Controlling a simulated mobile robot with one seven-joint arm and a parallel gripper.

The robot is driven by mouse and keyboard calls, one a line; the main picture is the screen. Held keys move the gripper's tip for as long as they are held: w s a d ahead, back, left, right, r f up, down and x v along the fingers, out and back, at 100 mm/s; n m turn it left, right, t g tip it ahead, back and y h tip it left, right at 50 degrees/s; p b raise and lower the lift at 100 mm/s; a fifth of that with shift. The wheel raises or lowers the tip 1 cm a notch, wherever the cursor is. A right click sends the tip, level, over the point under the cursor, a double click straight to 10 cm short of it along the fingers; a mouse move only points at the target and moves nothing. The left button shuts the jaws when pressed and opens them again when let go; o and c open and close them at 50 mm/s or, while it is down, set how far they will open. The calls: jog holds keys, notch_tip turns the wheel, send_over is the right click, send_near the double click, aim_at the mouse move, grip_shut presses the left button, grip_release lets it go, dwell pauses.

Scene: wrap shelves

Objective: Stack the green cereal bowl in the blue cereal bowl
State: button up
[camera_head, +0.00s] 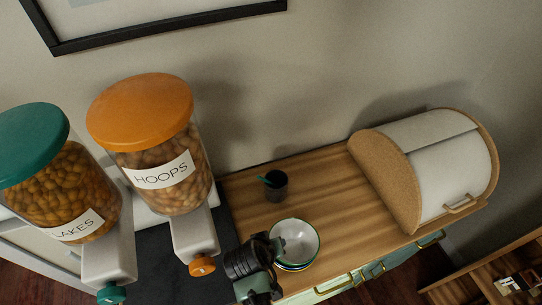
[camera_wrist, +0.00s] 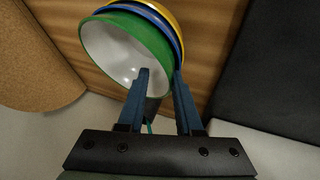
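The green bowl (camera_wrist: 100,45), white inside, is the uppermost of a nested stack in the wrist view; it also shows in the head view (camera_head: 303,236). The blue bowl (camera_wrist: 176,42) shows as a rim band just behind it, with a yellow bowl (camera_wrist: 178,18) beyond that. The green bowl appears to sit in the blue one. My gripper (camera_wrist: 161,75) is at the stack's edge, its fingers apart, one over the green bowl's inside and the other outside its rim. I cannot tell whether either finger touches. In the head view my gripper (camera_head: 277,243) covers the stack's left side.
A dark cup (camera_head: 277,190) with a teal utensil stands behind the bowls. A bread box (camera_head: 395,185) stands at the right of the wooden counter (camera_head: 325,180). Two cereal dispensers, orange-lidded (camera_head: 140,110) and green-lidded (camera_head: 30,145), stand left. Bare counter lies between cup and bread box.

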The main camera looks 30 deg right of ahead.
jog(key=shift+r+p, duration=0.35)
jog(key=shift+r, duration=0.4)
jog(key=shift+a+r, duration=0.25)
jog(key=shift+a, duration=0.05)
jog(key=b+v, duration=0.1)
jog(key=v, duration=1)
jog(key=shift+s+f, duration=0.1)
